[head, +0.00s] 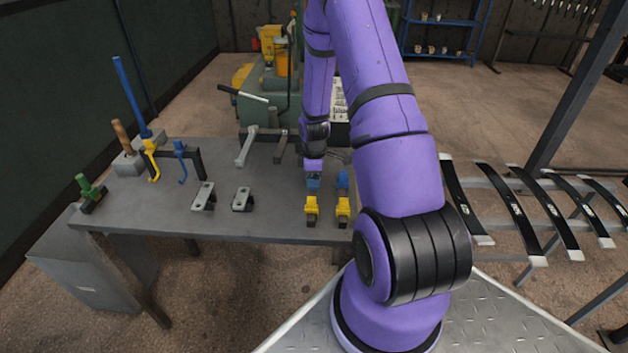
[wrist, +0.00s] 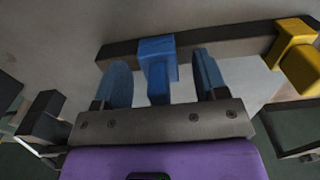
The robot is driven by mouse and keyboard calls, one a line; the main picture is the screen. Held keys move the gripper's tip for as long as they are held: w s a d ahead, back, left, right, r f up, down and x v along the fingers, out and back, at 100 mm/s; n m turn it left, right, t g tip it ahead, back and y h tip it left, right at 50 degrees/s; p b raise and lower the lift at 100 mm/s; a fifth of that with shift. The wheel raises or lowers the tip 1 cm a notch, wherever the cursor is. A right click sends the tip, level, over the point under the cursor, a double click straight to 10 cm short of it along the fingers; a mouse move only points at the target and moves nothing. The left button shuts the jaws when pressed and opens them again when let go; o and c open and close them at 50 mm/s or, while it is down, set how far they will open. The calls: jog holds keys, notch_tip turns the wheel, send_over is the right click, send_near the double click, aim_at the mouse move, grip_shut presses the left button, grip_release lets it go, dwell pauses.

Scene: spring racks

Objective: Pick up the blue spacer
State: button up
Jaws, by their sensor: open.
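The blue spacer (wrist: 157,70) is a blue block on a dark bar (wrist: 228,46) in the wrist view. My gripper (wrist: 162,80) is open, with one bluish finger on each side of it and visible gaps on both sides. I cannot tell how deep the fingers reach around it. In the head view my gripper (head: 313,181) is low over the table's right part, and it largely hides the block there. Another blue block (head: 342,180) stands just to the right.
Yellow blocks (head: 312,208) and (head: 343,209) sit near the table's (head: 270,222) front edge; one yellow block (wrist: 296,57) shows on the bar. Metal brackets (head: 203,196), hooks (head: 180,157) and a green-handled piece (head: 88,188) lie left. Leaf springs (head: 530,215) rest on a rack at right.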

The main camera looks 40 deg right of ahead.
jog(key=shift+f, duration=0.1)
jog(key=c, duration=0.8)
jog(key=shift+c, duration=0.2)
jog(key=shift+r, duration=0.55)
jog(key=r, duration=0.1)
jog(key=s+r, duration=0.1)
jog(key=shift+s+d+r, duration=0.1)
jog(key=shift+d+r, duration=0.1)
jog(key=shift+r, duration=0.1)
jog(key=s+d+r, duration=0.1)
jog(key=s+d, duration=0.2)
jog(key=s, duration=1.1)
jog(key=shift+s+r, duration=0.15)
jog(key=shift+s, duration=0.1)
